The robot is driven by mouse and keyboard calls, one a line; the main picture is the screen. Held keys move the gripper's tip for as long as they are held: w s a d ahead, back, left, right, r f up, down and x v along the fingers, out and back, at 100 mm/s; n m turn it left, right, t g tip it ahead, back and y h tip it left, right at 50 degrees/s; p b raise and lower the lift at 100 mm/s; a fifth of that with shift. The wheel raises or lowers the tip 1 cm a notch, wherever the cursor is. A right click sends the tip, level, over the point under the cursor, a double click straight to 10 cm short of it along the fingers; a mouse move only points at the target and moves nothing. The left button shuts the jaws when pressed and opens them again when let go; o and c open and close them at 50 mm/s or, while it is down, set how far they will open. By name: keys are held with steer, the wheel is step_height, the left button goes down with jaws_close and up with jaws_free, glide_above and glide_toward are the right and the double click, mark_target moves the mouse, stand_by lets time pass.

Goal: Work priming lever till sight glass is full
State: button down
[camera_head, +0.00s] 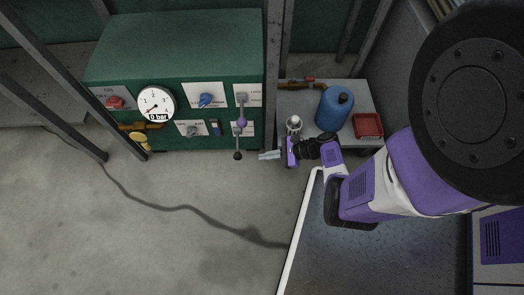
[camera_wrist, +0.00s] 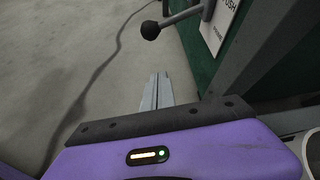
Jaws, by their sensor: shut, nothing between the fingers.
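A lever with a black ball end (camera_head: 238,155) hangs from a white plate at the lower right of the green cabinet's front. In the wrist view the ball (camera_wrist: 151,30) is beyond my fingertips, near a plate reading "USH". Another lever with a purple knob (camera_head: 242,122) is above it.
The green cabinet (camera_head: 180,45) also carries a gauge (camera_head: 156,103) reading 0 bar, a red knob (camera_head: 115,102) and a blue knob (camera_head: 206,100). A grey post (camera_head: 273,60) stands beside it. A blue jug (camera_head: 334,108) and red tray (camera_head: 368,125) are right. Floor in front is clear.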

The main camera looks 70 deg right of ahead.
mark_target(240, 157)
steer(key=b+x, duration=0.3)
steer(key=x, duration=0.5)
steer(key=shift+w+a+r+p, duration=0.1)
steer(key=shift+a+r+p, duration=0.1)
steer(key=shift+r, duration=0.8)
steer(key=shift+w+a+r+p, duration=0.1)
steer(key=shift+a+r+p, duration=0.1)
steer(key=shift+r, duration=0.8)
steer(key=r+p, duration=0.1)
steer(key=p, duration=0.1)
steer(key=r+m+y+p, duration=0.1)
steer(key=p, duration=0.1)
steer(key=a+r+m+y+p, duration=0.1)
steer(key=r+p, duration=0.1)
steer(key=shift+s+g+p, duration=0.15)
steer(key=shift+g+p, duration=0.15)
steer(key=shift+p, duration=0.05)
step_height(240, 157, up, 3)
steer(key=p, duration=0.4)
steer(key=shift+r, duration=0.15)
steer(key=shift+d+r, duration=0.1)
steer(key=shift+d, duration=0.05)
